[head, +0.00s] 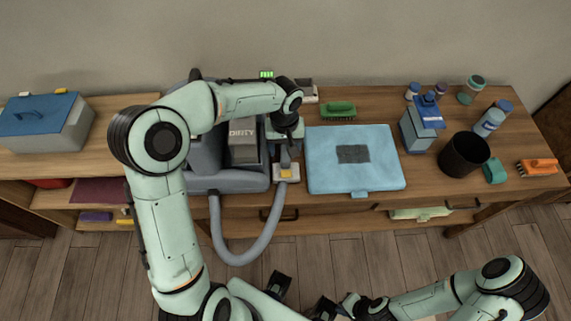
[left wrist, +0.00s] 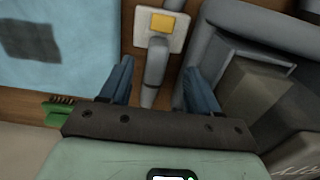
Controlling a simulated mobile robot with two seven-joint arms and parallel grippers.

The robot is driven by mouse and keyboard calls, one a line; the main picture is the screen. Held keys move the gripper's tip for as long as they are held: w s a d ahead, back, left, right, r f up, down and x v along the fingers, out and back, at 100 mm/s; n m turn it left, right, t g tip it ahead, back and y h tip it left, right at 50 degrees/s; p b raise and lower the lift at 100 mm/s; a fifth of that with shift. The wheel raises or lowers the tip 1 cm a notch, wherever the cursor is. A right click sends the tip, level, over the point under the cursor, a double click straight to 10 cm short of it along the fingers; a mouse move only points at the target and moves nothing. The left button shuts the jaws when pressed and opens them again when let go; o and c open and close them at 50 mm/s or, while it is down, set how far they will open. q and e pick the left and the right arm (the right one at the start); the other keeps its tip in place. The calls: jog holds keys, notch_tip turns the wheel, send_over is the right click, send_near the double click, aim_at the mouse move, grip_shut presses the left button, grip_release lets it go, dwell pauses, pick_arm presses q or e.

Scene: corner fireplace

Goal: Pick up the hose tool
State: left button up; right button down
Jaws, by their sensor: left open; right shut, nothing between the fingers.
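The hose tool (head: 288,172) is a grey tube with a pale, yellow-topped foot, at the right side of a grey cleaning machine (head: 228,180). In the left wrist view the hose tool (left wrist: 155,68) runs upright between the blue fingers. My left gripper (head: 289,143) is open above and around the tube, with visible gaps on both sides in the left wrist view (left wrist: 158,72). My arm hides part of the machine and tool in the head view. My right gripper (head: 348,304) is shut and empty, low in front of the bench, far from the tool.
A grey hose (head: 240,258) loops down over the bench's front edge. A light-blue case (head: 330,170) lies close right of the tool.

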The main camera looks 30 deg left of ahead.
aim_at(286, 157)
pick_arm(q)
notch_tip(286, 157, down, 7)
jog(key=shift+w+r, duration=0.15)
dwell(0.4)
grip_shut()
jog(key=shift+r, duration=0.1)
